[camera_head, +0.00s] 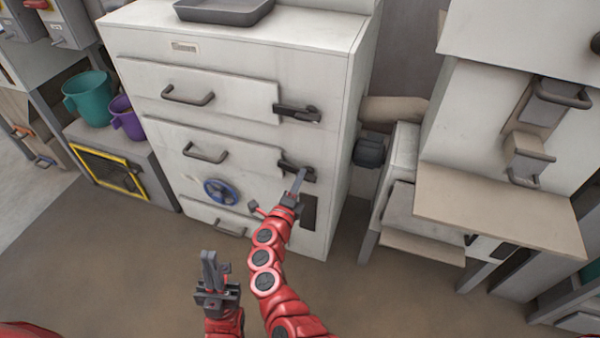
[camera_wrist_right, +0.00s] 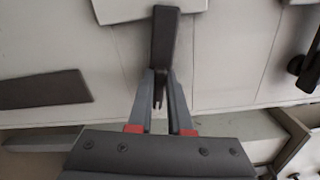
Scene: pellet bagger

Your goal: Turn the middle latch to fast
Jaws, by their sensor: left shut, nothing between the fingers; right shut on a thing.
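The middle latch (camera_head: 297,168) is a dark bar at the right edge of the middle door (camera_head: 210,150) on the pale cabinet. It lies roughly level, its free end to the right. My right gripper (camera_head: 300,177) is shut on that end. In the right wrist view the gripper (camera_wrist_right: 160,88) has its two fingers either side of the latch (camera_wrist_right: 165,40), hiding part of its tip. The top latch (camera_head: 298,113) also lies roughly level. My left gripper (camera_head: 209,260) is shut and empty, low in front of the cabinet.
A blue handwheel (camera_head: 220,192) and bar handles (camera_head: 205,153) stick out from the front. A dark plate (camera_head: 308,211) sits below the middle latch. A beige shelf (camera_head: 500,215) stands at the right, teal (camera_head: 88,97) and purple (camera_head: 127,118) buckets at the left. The floor in front is clear.

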